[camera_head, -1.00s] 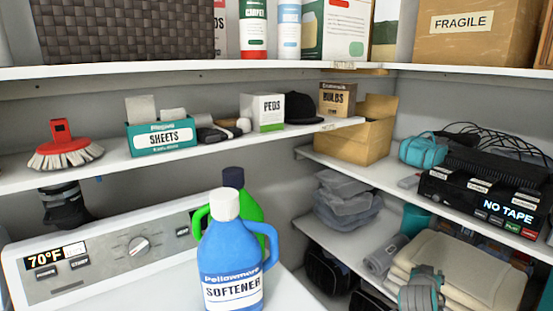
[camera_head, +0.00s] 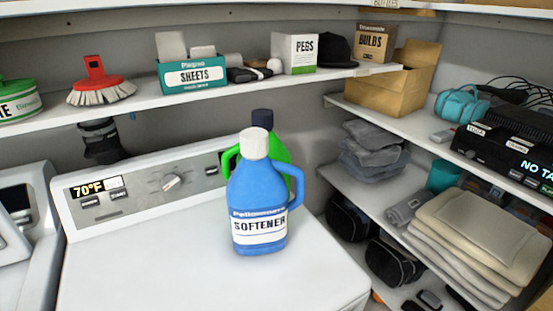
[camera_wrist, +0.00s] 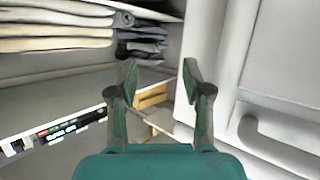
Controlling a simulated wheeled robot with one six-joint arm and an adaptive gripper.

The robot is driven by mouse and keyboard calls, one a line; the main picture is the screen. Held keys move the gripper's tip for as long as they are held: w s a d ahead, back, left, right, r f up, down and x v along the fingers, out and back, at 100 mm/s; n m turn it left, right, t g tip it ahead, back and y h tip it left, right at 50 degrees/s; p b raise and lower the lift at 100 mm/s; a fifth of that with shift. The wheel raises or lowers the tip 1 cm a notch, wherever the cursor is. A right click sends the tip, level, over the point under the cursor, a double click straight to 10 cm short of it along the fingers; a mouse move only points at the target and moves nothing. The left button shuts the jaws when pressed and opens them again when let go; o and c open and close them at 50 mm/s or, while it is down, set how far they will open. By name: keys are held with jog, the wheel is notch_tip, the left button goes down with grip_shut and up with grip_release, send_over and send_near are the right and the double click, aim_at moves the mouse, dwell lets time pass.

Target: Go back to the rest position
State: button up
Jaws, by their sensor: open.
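My gripper (camera_wrist: 160,85) shows in the wrist view, with its two dark green fingers apart and nothing between them. Beyond the fingers are shelf edges and a pale floor area. In the head view my gripper and arm are not in sight. A blue softener bottle (camera_head: 258,200) with a white cap stands upright on the white machine top (camera_head: 150,265). A green bottle (camera_head: 272,140) with a dark cap stands behind it, partly hidden.
Shelves carry a sheets box (camera_head: 191,76), a red brush (camera_head: 100,85), a pegs box (camera_head: 295,55) and a cardboard box (camera_head: 395,85). Folded towels (camera_head: 480,240) and a black tape player (camera_head: 510,155) are at right. The machine top is clear around the bottles.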

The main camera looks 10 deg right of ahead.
jog(key=s+a+r+y, duration=0.1)
jog(key=s+a+r, duration=0.2)
jog(key=s, duration=0.5)
jog(key=s+a+r+n+t+y, duration=0.1)
jog(key=s+a+r, duration=0.2)
jog(key=s, duration=0.5)
jog(key=s+a+r+n+y, duration=0.1)
jog(key=s+a+r+y, duration=0.1)
jog(key=s+r, duration=0.3)
jog(key=s+a, duration=0.1)
jog(key=s, duration=0.2)
jog(key=shift+s+a+r, duration=0.15)
